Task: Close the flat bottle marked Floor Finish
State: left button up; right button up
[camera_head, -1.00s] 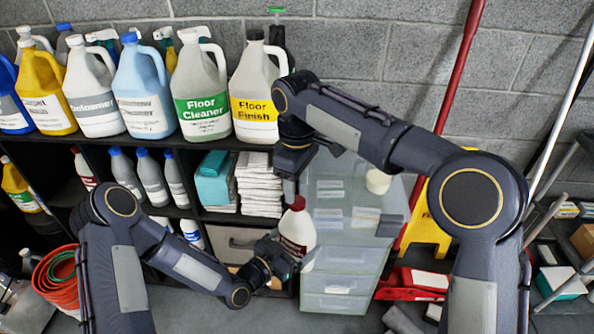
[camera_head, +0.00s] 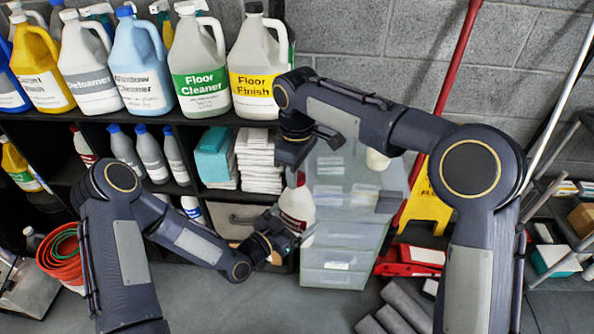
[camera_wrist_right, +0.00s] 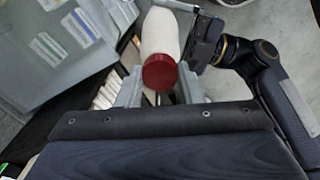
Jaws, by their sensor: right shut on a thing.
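A white bottle (camera_head: 297,204) with a dark red label hangs upright in front of the translucent drawer unit; I cannot read its label. My left gripper (camera_head: 284,238) is closed around its lower part, and the bottle also shows in the right wrist view (camera_wrist_right: 161,32). My right gripper (camera_head: 297,172) is above the bottle, shut on a dark red cap (camera_wrist_right: 160,72). The cap lines up with the bottle's top; whether it is seated on the neck I cannot tell. A large jug (camera_head: 257,55) labelled Floor Finish stands on the shelf with a dark cap.
Large jugs line the black shelf (camera_head: 160,115) at the back left, with smaller bottles below. The drawer unit (camera_head: 340,225) is close behind the held bottle. A red pole, a yellow sign (camera_head: 425,205) and a red thing stand to the right.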

jog(key=o, duration=1.1)
notch_tip(320, 180, up, 12)
jog(key=shift+r, duration=0.1)
jog(key=shift+d, duration=0.15)
